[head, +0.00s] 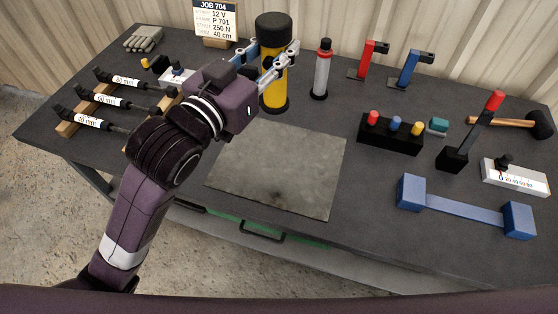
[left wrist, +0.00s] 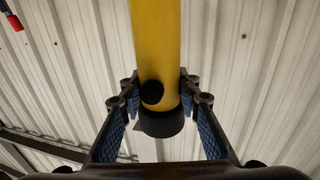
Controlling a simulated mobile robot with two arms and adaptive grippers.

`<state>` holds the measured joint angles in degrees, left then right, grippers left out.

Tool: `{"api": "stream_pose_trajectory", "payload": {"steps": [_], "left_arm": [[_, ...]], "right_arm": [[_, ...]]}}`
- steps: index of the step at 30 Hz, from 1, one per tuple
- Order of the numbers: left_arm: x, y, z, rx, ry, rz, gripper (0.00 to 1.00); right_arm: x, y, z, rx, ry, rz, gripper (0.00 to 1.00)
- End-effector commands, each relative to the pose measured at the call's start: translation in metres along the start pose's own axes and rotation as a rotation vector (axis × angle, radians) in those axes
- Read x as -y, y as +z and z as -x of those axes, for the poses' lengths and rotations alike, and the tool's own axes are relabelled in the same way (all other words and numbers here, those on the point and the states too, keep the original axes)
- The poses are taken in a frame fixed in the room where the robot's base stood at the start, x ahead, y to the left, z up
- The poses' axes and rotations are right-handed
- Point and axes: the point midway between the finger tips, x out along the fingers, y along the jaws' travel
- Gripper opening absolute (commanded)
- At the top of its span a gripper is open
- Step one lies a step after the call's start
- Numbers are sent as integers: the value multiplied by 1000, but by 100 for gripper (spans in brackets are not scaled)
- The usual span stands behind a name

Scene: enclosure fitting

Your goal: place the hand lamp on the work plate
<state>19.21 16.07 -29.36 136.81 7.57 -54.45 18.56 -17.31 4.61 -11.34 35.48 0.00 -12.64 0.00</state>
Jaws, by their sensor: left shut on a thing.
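The hand lamp (head: 273,88), a yellow cylinder with a black top and black base ring, is upright behind the work plate. My left gripper (head: 278,62) is shut on its upper part, with a finger on each side. In the left wrist view the yellow body (left wrist: 155,40) runs between the fingers (left wrist: 160,105), with a black round knob and a black end. I cannot tell whether its base touches the table. The work plate (head: 280,172), a bare grey square sheet, lies mid-table in front of the lamp. My right gripper is not in view.
Red (head: 368,60) and blue (head: 411,68) clamps are further right. A black block with coloured knobs (head: 390,132) and a blue bracket (head: 465,207) lie right of the plate. Labelled rods (head: 105,100) lie left.

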Motion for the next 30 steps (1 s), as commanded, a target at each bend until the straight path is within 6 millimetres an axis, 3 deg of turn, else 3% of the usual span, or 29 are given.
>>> {"api": "stream_pose_trajectory", "payload": {"steps": [5, 18, 22, 30], "left_arm": [[-8, 5, -5, 1, 31, 1, 0], [-9, 117, -4, 4, 32, 3, 0], [-9, 139, -4, -1, 32, 2, 0], [-9, 166, -4, -1, 32, 2, 0]], "right_arm": [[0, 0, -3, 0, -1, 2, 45], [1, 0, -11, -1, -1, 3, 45], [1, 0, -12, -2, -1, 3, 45], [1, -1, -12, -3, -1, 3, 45]]}}
